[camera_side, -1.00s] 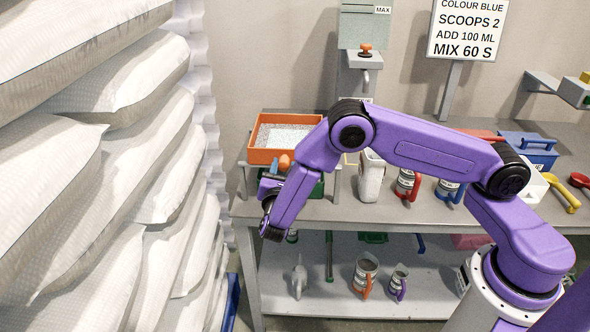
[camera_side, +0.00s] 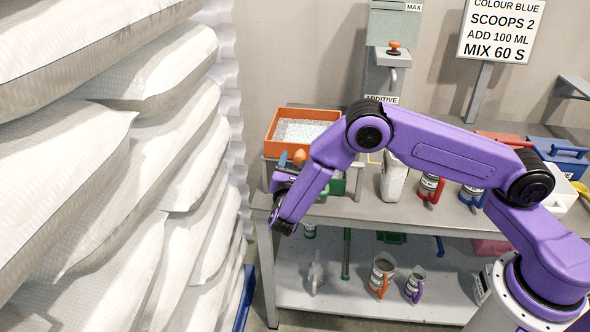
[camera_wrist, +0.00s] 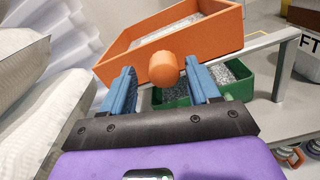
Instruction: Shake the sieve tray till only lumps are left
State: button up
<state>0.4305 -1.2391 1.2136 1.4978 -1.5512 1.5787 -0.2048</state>
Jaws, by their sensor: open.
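The orange sieve tray (camera_side: 269,147) sits on a grey rail frame on the bench, with pale speckled granular material inside. It also shows in the wrist view (camera_wrist: 215,42), with its round orange knob (camera_wrist: 164,68) facing my gripper. My gripper (camera_wrist: 162,78) is open, its two blue fingers on either side of the knob with gaps visible. In the side view my gripper (camera_side: 290,160) is in front of the tray. A green bin (camera_wrist: 239,90) stands below the tray and holds similar pale material. I cannot tell lumps from fine grains.
White sacks (camera_side: 150,150) are stacked close at the left. A grey dispenser (camera_side: 393,70) stands behind the tray. A white container (camera_side: 393,180), a red-handled mug (camera_side: 429,187) and a blue box (camera_side: 556,152) stand to the right. The lower shelf holds jugs.

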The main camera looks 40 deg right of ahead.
jog(key=v, duration=1.7)
jog(key=shift+s, duration=0.15)
jog(key=x, duration=1.7)
jog(key=shift+d+f, duration=0.1)
jog(key=shift+d, duration=0.2)
jog(key=shift+c, duration=0.3)
grip_shut()
jog(key=s+d, duration=0.4)
jog(key=shift+s+d, duration=0.2)
jog(key=shift+d, duration=0.15)
jog(key=shift+f, duration=0.1)
